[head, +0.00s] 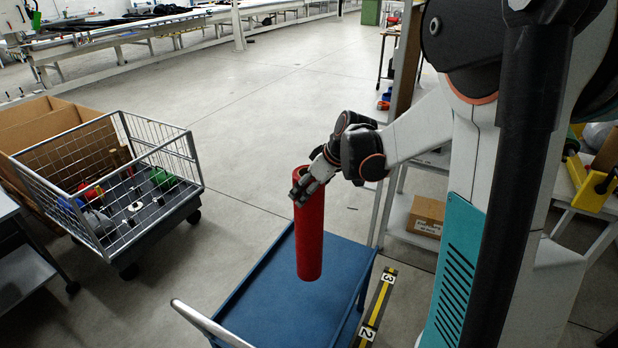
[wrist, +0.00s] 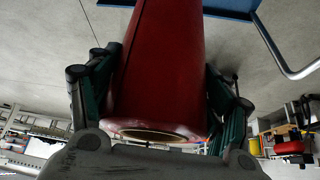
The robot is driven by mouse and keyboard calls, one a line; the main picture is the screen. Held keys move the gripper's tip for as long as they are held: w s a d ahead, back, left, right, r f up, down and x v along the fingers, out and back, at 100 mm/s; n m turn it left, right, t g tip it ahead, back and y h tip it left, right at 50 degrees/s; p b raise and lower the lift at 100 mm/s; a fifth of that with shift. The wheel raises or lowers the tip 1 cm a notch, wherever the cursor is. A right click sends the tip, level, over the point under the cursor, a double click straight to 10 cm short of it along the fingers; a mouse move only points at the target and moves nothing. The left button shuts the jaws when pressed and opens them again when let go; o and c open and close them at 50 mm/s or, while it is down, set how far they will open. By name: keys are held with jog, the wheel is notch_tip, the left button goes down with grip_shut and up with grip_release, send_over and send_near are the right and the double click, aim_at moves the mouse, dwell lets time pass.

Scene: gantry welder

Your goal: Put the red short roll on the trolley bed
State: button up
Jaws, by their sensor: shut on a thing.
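The red short roll (head: 309,242) is an upright red tube with an open top in the head view. My gripper (head: 309,186) is shut on its upper end. In the wrist view the red roll (wrist: 160,65) fills the middle between my gripper's two fingers (wrist: 158,95), which press on its sides. The blue trolley bed (head: 290,312) is below in the head view, empty where it shows. The roll hangs in front of the bed in the picture; its lower end appears apart from the bed, but the exact gap is hard to tell.
The trolley has a grey push handle (head: 209,325) at its near left. A wire-mesh cart (head: 160,150) with several items stands at the left. A shelf with a cardboard box (head: 427,215) is at the right. A yellow-black floor strip (head: 377,307) lies beside the trolley.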

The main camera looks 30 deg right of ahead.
aim_at(321, 202)
notch_tip(321, 202, down, 10)
jog(key=b, duration=0.2)
jog(key=shift+b, duration=0.3)
jog(key=shift+f, duration=0.2)
jog(key=o, duration=2.1)
jog(key=p+v, duration=0.3)
jog(key=v, duration=0.9)
jog(key=shift+s+r, duration=0.1)
